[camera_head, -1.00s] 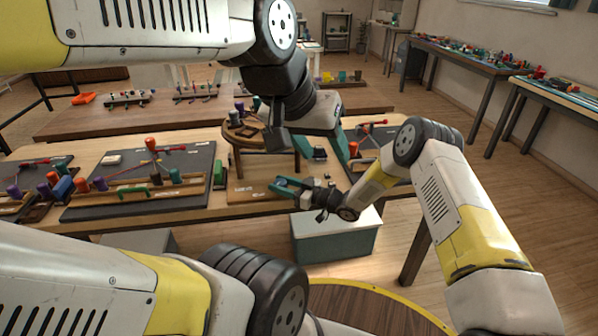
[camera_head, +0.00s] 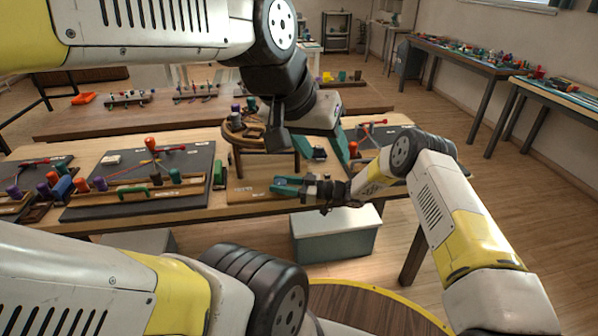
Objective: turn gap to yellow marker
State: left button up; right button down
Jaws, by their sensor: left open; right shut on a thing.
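The round wooden braiding stand (camera_head: 234,143) stands on the near table, with dark and purple bobbins (camera_head: 250,104) at its top. My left arm covers much of its right side. I cannot make out the gap or a yellow marker on it. My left gripper (camera_head: 329,147) has teal fingers, open, to the right of the stand. My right gripper (camera_head: 287,186) reaches in from the right, low in front of the stand, over the table's front part. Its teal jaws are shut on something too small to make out.
A dark board (camera_head: 190,160) with red, purple and green pegs lies left of the stand. A wooden plate (camera_head: 247,197) lies at the table's front edge. A pale-topped box (camera_head: 335,240) stands below, and a second table (camera_head: 70,122) stands behind.

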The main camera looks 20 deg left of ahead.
jog(key=c, duration=0.9)
grip_release()
jog(key=shift+o, duration=0.2)
jog(key=shift+w+d, duration=0.2)
jog(key=shift+d, duration=1.1)
jog(key=shift+w+d, duration=0.25)
jog(key=shift+d, duration=1)
jog(key=shift+w+d, duration=0.2)
jog(key=shift+d, duration=1.1)
